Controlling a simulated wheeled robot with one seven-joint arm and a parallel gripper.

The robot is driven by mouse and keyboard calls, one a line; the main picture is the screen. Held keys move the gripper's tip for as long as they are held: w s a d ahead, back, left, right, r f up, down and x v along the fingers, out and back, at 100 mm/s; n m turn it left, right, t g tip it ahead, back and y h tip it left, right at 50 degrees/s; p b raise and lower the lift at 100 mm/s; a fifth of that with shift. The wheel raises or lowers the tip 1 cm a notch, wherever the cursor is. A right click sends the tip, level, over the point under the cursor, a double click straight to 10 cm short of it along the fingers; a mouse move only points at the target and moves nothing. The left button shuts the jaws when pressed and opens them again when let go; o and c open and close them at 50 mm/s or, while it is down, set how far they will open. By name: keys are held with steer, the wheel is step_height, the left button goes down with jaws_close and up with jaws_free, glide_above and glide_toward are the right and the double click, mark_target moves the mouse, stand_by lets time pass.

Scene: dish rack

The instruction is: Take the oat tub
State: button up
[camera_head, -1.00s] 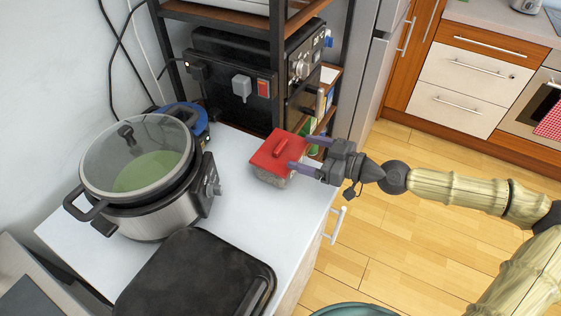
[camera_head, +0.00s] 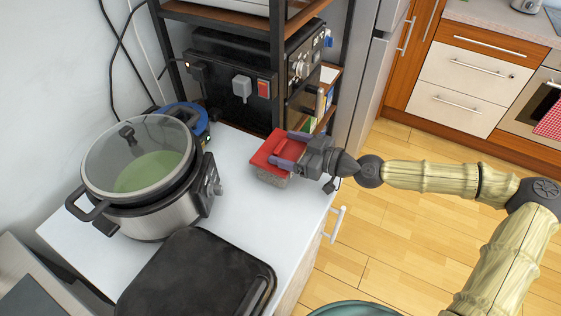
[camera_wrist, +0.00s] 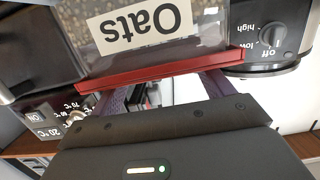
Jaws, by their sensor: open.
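The oat tub (camera_head: 272,178) is a see-through box with a red lid, standing on the white counter near its right edge. In the wrist view the tub (camera_wrist: 208,22) appears upside down, with its "Oats" label and red lid rim showing. My gripper (camera_head: 285,150) is open at the lid, its two purple fingers spread over the lid's right part. In the wrist view the fingers (camera_wrist: 160,95) reach towards the lid from either side. I cannot tell whether they touch it.
A steel cooker (camera_head: 160,212) with a glass lid stands left of the tub. A black appliance (camera_head: 195,280) sits in front. A dark shelf rack (camera_head: 278,75) with a black machine stands close behind the tub. Floor (camera_head: 385,260) is open to the right.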

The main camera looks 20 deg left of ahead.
steer(key=c, duration=1.5)
steer(key=shift+r, duration=0.1)
step_height(320, 180, up, 28)
steer(key=shift+f+p, duration=0.1)
steer(key=shift+p, duration=0.65)
